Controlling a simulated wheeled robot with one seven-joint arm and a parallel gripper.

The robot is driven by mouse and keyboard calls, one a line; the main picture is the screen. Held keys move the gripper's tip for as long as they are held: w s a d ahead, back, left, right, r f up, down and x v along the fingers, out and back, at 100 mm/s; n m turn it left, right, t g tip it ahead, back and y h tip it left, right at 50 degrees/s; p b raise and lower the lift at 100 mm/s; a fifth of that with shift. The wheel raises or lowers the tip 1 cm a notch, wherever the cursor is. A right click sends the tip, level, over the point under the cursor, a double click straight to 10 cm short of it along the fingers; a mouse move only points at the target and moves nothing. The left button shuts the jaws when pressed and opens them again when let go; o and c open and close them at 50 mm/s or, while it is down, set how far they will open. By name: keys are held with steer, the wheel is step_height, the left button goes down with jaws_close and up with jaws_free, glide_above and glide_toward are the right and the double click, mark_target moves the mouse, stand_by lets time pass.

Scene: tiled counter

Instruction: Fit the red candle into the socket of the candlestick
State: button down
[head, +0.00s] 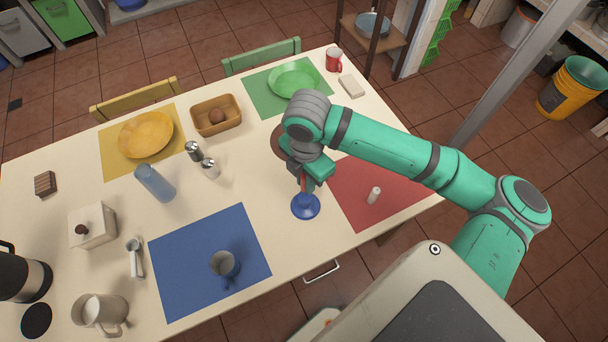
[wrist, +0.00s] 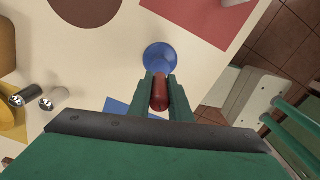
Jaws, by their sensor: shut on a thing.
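The red candle (head: 303,182) is between the fingers of my gripper (head: 304,176), which is shut on it. The blue candlestick (head: 305,207) stands on the table directly below the gripper, between the blue and red mats. In the wrist view, the candle (wrist: 160,92) shows end-on between the two green fingers (wrist: 160,98), and the round base of the candlestick (wrist: 158,54) shows just beyond it. The candle's lower end and the socket are hidden, so I cannot tell whether they touch.
A white candle-like piece (head: 374,195) stands on the red mat (head: 400,185) to the right.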

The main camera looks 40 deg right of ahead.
steer(key=shift+f, duration=2.15)
